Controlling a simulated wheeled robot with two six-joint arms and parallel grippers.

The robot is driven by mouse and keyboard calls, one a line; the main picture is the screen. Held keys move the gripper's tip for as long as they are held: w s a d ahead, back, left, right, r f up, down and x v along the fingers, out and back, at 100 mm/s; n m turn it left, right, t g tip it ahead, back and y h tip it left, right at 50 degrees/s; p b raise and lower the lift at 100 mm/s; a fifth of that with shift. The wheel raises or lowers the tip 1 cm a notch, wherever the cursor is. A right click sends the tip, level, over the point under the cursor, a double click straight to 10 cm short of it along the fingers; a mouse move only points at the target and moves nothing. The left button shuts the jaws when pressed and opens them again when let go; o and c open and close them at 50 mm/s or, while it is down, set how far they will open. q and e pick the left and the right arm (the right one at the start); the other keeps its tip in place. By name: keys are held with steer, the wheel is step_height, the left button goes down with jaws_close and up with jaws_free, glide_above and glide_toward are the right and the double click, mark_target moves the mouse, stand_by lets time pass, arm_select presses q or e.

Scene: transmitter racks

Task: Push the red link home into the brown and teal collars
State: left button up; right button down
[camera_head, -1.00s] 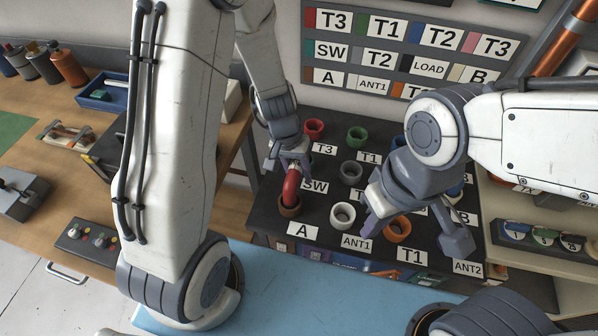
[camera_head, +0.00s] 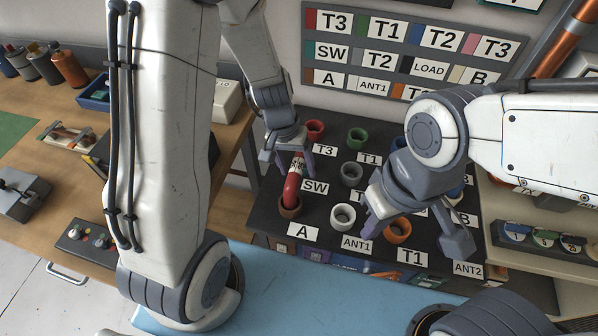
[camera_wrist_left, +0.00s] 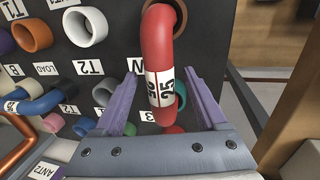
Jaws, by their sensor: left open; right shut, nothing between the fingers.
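The red link (camera_head: 292,186), an arched tube with a white number band, has its near end at the brown collar (camera_head: 289,210) by the A label. In the left wrist view the link (camera_wrist_left: 157,50) runs from the brown collar (camera_wrist_left: 181,14) down between my fingers. The teal collar (camera_wrist_left: 181,94) shows only in part behind it; how the far end sits there is hidden. My left gripper (camera_head: 287,152) is open at the link's far part, with fingers apart on either side (camera_wrist_left: 160,98). My right gripper (camera_head: 369,226) is shut and empty, near the white and orange collars.
The dark board holds several other collars, including white (camera_head: 343,215), orange (camera_head: 397,229), grey (camera_head: 351,173), green (camera_head: 357,137) and red (camera_head: 314,130). A label panel (camera_head: 410,50) stands behind. A blue surface (camera_head: 300,290) lies in front.

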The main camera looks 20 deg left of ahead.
arm_select(q)
steer(key=r, duration=0.3)
steer(key=a+r, duration=0.1)
steer(key=r, duration=0.3)
steer(key=shift+a, duration=0.2)
steer(key=shift+f, duration=0.1)
steer(key=s+d+r+m, duration=0.3)
steer(key=s+d, duration=0.1)
steer(key=s, duration=0.4)
steer(key=s+d+r+m+y, duration=0.1)
steer(key=s+d+r+m, duration=0.3)
steer(key=s, duration=0.5)
steer(key=shift+s+d+r, duration=0.25)
steer(key=shift+s+d, duration=0.05)
steer(key=shift+d, duration=0.1)
